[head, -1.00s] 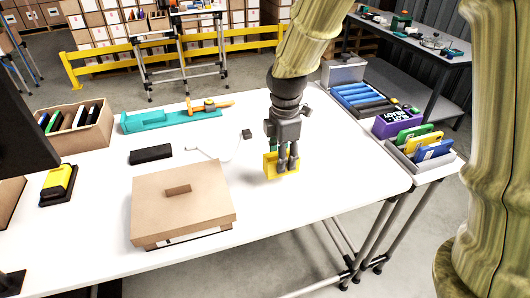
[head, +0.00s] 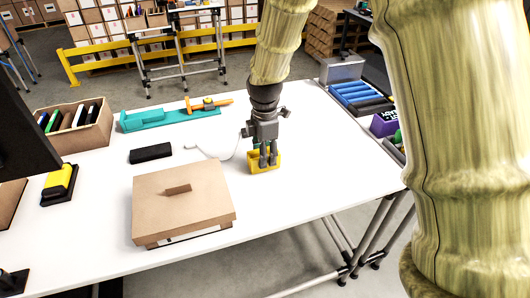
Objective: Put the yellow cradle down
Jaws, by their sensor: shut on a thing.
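The yellow cradle (head: 265,167) is a small yellow block-like holder in the middle right of the white table (head: 310,140). My gripper (head: 268,160) points down from above with its dark fingers closed on the cradle. The cradle's underside is at or just above the table top; I cannot tell whether it touches. The fingers hide part of the cradle's top and near face.
A closed cardboard box (head: 182,200) stands to the left front. A black block (head: 150,153), a teal tray (head: 170,117) and a carton of upright items (head: 75,128) lie farther left. Blue rolls in a tray (head: 358,95) sit at the right back. The table right of the cradle is clear.

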